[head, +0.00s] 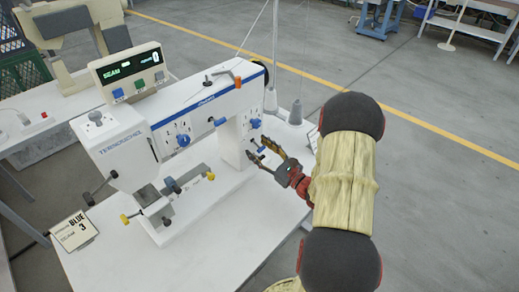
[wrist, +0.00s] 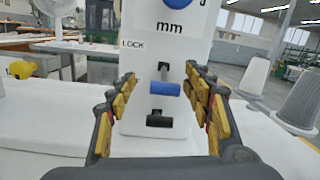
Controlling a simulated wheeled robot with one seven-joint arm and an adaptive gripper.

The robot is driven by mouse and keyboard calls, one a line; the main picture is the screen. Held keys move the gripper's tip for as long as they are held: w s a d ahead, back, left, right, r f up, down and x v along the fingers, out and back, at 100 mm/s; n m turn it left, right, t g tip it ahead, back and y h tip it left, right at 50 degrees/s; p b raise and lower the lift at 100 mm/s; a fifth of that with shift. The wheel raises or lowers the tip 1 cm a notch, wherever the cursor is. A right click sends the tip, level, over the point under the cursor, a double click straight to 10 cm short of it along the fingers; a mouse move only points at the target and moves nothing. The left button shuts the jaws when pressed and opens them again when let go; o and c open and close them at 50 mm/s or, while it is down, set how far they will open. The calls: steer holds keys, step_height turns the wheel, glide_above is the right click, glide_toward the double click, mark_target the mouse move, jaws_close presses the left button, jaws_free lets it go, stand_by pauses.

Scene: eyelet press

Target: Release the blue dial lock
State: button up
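The blue lock (wrist: 165,88) shows in the wrist view as a short blue crossbar on the white machine face, below a "LOCK" label. A dark stem rises above it, and a dark bar (wrist: 159,121) sits below it. The blue dial (wrist: 172,3), marked "mm", is above and partly cut off; in the head view it is on the machine's right column (head: 255,123). My gripper (wrist: 163,92) is open, with one finger on each side of the blue crossbar and visible gaps to both. In the head view my gripper (head: 258,150) is beside the column's lower part.
The white press (head: 120,150) has a lit display box (head: 130,73) on top. Grey-white thread cones (head: 295,112) stand behind my gripper. A "BLUE 3" card (head: 75,231) lies at the table's left. The front of the white table (head: 220,240) is clear.

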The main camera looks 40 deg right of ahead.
steer(key=shift+s+d, duration=0.1)
steer(key=shift+s, duration=0.2)
steer(key=s+f, duration=0.1)
steer(key=s, duration=1)
steer(key=shift+s+d+f, duration=0.15)
steer(key=shift+s+f, duration=0.05)
